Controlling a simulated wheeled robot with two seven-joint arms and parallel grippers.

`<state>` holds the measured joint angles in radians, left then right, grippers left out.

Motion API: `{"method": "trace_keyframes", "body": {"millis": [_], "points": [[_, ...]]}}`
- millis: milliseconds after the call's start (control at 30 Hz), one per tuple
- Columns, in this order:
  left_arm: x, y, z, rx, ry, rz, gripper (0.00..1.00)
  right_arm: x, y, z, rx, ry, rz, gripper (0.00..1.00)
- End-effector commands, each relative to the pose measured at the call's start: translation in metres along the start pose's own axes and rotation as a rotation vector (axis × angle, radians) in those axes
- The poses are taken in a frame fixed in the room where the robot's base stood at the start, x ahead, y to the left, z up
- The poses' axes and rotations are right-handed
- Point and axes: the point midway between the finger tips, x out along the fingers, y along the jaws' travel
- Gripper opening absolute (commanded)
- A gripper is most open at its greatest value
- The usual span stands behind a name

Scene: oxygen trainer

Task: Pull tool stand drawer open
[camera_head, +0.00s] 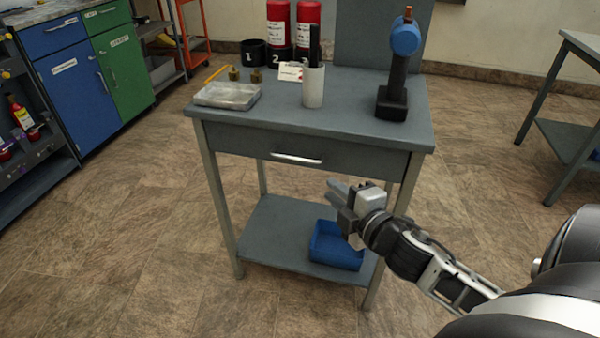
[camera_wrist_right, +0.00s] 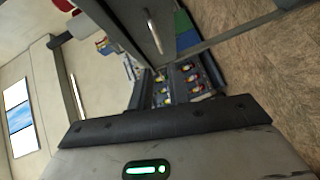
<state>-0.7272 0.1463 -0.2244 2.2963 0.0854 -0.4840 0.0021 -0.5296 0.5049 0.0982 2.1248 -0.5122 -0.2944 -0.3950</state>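The tool stand (camera_head: 290,120) is a grey metal table with one drawer (camera_head: 250,142) under its top. The drawer front sits flush with the frame, so the drawer is shut. Its silver bar handle (camera_head: 297,159) is in the middle of the front and also shows in the right wrist view (camera_wrist_right: 154,32). My right gripper (camera_head: 333,190) is in front of the stand, below and to the right of the handle and apart from it. Its two fingers point left with a gap between them, and nothing shows between them. My left gripper is not in view.
A blue bin (camera_head: 335,247) is on the lower shelf. Floor (camera_head: 150,250) left of the stand is clear.

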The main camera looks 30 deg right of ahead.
Motion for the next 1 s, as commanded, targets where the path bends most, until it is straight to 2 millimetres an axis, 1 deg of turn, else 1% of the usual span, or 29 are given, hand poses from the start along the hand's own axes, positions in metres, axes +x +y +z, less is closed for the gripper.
{"method": "trace_keyframes", "body": {"millis": [167, 500, 700, 833, 1000], "points": [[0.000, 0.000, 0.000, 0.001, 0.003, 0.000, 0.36, 0.022, 0.005, 0.002, -0.024, 0.001, 0.013, 0.18], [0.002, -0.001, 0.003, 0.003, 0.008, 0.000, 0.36, 0.093, 0.005, 0.003, -0.017, -0.001, 0.012, 0.18], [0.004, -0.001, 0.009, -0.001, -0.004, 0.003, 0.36, 0.130, 0.005, 0.002, -0.017, -0.001, 0.010, 0.18], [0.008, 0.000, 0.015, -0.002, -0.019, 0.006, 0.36, 0.147, 0.004, 0.002, -0.016, -0.001, 0.008, 0.18], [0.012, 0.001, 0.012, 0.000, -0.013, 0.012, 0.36, 0.156, 0.004, 0.002, -0.015, -0.001, 0.006, 0.18]]}}
